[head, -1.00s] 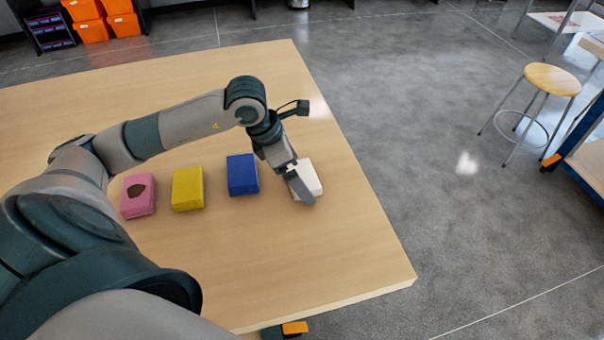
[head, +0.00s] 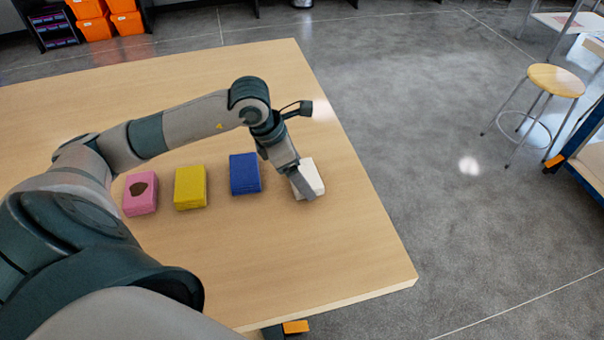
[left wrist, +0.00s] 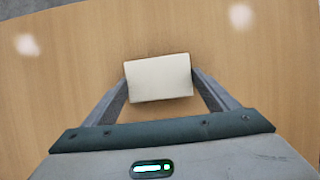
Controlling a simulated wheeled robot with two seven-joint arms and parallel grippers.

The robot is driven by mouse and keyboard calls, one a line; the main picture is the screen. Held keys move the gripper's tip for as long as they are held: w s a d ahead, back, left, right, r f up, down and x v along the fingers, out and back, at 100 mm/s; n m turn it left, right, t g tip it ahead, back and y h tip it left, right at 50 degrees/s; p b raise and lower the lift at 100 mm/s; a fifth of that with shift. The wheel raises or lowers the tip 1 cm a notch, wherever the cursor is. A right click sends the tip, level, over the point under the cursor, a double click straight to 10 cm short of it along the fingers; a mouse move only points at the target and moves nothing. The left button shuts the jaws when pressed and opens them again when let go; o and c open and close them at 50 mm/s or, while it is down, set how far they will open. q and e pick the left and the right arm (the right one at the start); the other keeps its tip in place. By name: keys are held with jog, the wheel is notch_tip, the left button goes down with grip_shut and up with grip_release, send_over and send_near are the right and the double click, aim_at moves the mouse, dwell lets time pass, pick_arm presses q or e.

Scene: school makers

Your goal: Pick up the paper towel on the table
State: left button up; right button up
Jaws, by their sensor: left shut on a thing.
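The paper towel is a white block (head: 312,176) near the right edge of the wooden table (head: 350,255). In the left wrist view the white block (left wrist: 159,78) sits between the two fingers. My left gripper (head: 306,191) is down at the block, with its fingers on either side, shut on it. The left gripper also shows in the left wrist view (left wrist: 159,88). The arm partly hides the block in the head view. I cannot tell whether the block is lifted off the table. My right gripper is not in view.
A blue block (head: 245,173), a yellow block (head: 190,187) and a pink block with a dark patch (head: 140,200) lie in a row left of the gripper. A stool (head: 555,80) stands on the floor at right. The table's front right part is clear.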

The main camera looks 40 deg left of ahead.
aim_at(309, 173)
pick_arm(q)
jog(key=shift+r+b, duration=0.5)
jog(key=shift+r, duration=0.35)
notch_tip(309, 173, up, 2)
jog(key=shift+w+r+b, duration=0.1)
jog(key=shift+b, duration=0.35)
jog(key=s+d+r+b, duration=0.2)
jog(key=s+d+r, duration=0.2)
jog(key=d+r, duration=0.3)
jog(key=d, duration=0.4)
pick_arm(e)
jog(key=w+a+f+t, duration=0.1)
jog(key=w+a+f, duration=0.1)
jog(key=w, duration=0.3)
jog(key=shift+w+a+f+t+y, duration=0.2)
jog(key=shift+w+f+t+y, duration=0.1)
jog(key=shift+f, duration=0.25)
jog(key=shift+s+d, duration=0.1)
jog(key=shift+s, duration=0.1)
